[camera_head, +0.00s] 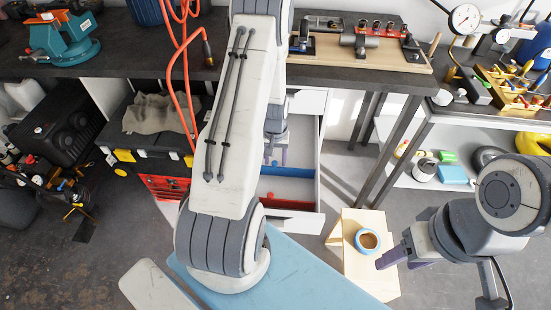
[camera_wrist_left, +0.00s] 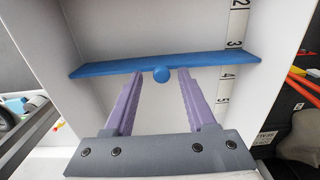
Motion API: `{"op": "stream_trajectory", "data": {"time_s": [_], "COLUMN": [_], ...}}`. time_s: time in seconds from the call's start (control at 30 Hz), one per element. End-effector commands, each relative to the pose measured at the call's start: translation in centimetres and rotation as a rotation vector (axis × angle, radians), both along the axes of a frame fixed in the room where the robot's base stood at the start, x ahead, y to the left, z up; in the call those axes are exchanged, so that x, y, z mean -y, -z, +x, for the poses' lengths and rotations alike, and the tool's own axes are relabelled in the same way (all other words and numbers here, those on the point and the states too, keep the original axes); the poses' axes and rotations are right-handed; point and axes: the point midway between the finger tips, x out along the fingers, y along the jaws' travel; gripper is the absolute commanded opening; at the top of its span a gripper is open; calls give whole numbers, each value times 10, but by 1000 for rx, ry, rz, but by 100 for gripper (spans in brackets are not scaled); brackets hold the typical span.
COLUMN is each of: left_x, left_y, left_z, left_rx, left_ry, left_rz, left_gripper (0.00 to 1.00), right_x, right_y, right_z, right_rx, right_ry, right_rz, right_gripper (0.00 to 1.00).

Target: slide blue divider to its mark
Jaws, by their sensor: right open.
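The blue divider (camera_head: 290,172) spans the open drawer (camera_head: 308,225) in the head view. In the head view my arm partly hides my left gripper (camera_head: 276,154). My right gripper (camera_head: 396,258) is open and empty, right of the drawer.
A red strip (camera_head: 285,203) lies at the drawer's near end. A wooden stool (camera_head: 348,225) holding a blue-rimmed roll (camera_head: 368,240) stands beside my right gripper. A dark workbench (camera_head: 340,75) overhangs the drawer's far end. A red tool chest (camera_head: 165,187) is left of the drawer.

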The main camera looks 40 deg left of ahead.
Motion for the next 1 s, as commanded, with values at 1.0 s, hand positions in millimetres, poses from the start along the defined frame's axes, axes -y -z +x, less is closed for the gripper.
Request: {"op": "stream_trajectory", "data": {"time_s": [1.0], "left_x": [0], "left_y": [-104], "left_z": [0], "left_rx": [0], "left_ry": [1], "left_rz": [0], "left_gripper": [56], "right_x": [0], "right_y": [6], "right_z": [0], "right_rx": [0], "right_ry": [0], "right_rz": [0], "right_gripper": [56]}}
